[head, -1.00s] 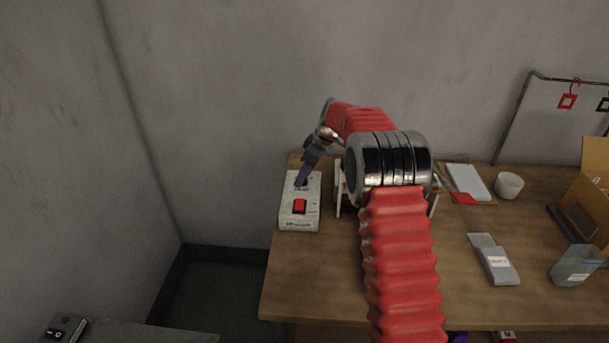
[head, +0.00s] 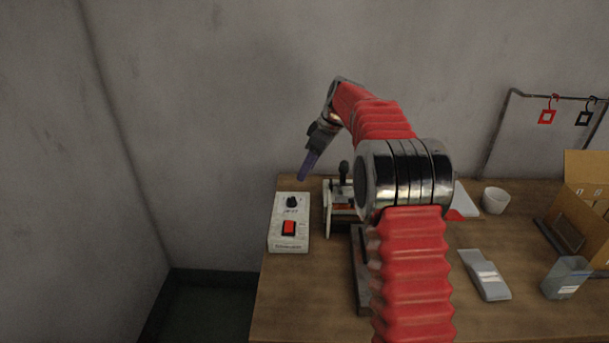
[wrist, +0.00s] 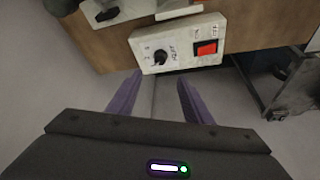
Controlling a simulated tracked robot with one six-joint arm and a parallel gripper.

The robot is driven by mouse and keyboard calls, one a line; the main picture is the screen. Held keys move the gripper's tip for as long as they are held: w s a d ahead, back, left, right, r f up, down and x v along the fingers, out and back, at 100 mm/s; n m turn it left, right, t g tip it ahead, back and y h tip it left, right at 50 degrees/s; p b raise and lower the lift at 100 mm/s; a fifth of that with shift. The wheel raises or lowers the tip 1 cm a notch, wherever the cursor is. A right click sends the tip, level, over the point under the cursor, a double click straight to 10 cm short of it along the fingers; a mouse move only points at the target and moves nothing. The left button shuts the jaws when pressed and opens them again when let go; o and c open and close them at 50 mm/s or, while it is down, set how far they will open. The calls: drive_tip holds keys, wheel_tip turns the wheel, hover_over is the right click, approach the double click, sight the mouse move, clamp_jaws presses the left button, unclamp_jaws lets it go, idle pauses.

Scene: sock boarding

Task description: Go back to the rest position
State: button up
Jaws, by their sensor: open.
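My gripper (head: 305,168) is raised in the air above the left end of the table, with its purple fingers pointing down. In the wrist view my gripper (wrist: 160,95) shows two purple fingers spread apart with nothing between them. Below it stands a pale control box (head: 289,243) with a black knob and a red switch. The box also shows in the wrist view (wrist: 182,58), beyond the fingertips and not touching them.
A wooden table (head: 290,310) carries a device with a black lever (head: 343,172), partly hidden by my arm. To the right are a white cup (head: 495,200), a grey packet (head: 484,273), a translucent bin (head: 566,277) and a cardboard box (head: 590,197). A rack (head: 508,115) holds hanging tags.

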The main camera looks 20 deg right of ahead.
drive_tip(key=shift+s+r, duration=0.1)
drive_tip(key=shift+r, duration=0.05)
drive_tip(key=s+a+r+m+h, duration=0.1)
drive_tip(key=s+a+r+m, duration=0.1)
drive_tip(key=s+r, duration=0.35)
drive_tip(key=s+a+r+m+t, duration=0.1)
drive_tip(key=s+r, duration=0.1)
drive_tip(key=s, duration=0.7)
drive_tip(key=s+a+r+m+h, duration=0.1)
drive_tip(key=s+a+r+m, duration=0.15)
drive_tip(key=s, duration=0.45)
drive_tip(key=s+f+m+t, duration=0.1)
drive_tip(key=s+f+m, duration=0.1)
drive_tip(key=s, duration=0.9)
drive_tip(key=s+f+m+h, duration=0.1)
drive_tip(key=s+f+m, duration=0.2)
drive_tip(key=s, duration=0.9)
drive_tip(key=shift+a+f+t+h, duration=0.3)
drive_tip(key=shift+a+f+t, duration=0.15)
drive_tip(key=shift+f, duration=0.25)
drive_tip(key=shift+c, duration=0.5)
